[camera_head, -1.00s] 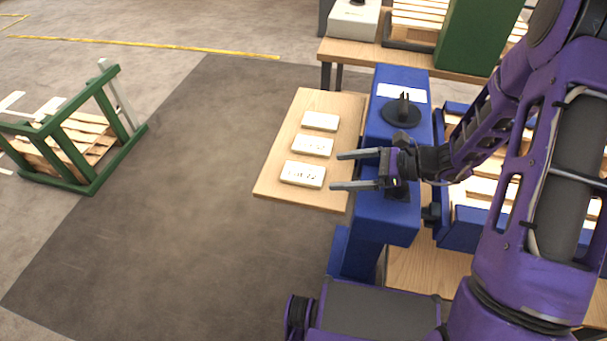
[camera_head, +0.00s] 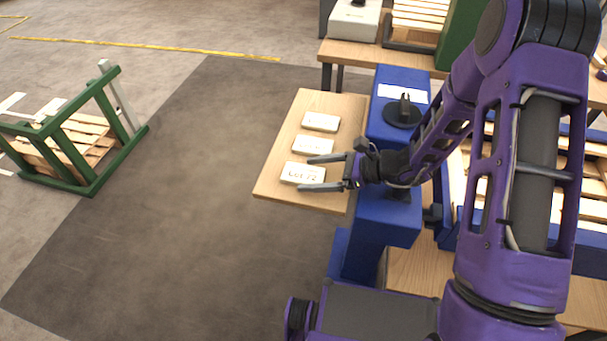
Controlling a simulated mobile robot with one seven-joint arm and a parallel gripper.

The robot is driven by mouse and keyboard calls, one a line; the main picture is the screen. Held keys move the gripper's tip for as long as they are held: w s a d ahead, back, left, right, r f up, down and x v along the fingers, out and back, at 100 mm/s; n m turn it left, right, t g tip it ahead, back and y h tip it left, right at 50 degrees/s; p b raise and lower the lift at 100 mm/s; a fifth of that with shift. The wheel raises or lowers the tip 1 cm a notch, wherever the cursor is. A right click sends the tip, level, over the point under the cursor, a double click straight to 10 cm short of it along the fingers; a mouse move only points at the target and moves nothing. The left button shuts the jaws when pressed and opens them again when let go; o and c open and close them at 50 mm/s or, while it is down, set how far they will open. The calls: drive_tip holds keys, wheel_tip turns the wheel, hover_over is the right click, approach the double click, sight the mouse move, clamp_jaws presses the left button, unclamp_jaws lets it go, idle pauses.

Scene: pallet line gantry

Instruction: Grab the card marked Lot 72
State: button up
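Three white cards lie in a row on a small wooden shelf (camera_head: 273,185). The nearest card (camera_head: 300,174) carries black print that reads Lot 72. The middle card (camera_head: 313,145) and the far card (camera_head: 320,122) carry print too small to read. My gripper (camera_head: 310,174) is open, its two dark fingers pointing left. In the picture the fingers lie at the right part of the Lot 72 card, one along its far side and one along its near side. I cannot tell whether they touch it or how high they are.
A blue post (camera_head: 384,222) with a black round knob (camera_head: 402,112) stands right of the shelf. A green frame with pallets (camera_head: 92,165) stands at the left. A wooden bench (camera_head: 350,54) is behind. The dark floor left of the shelf is clear.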

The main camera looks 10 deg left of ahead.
drive_tip(key=c, duration=1.1)
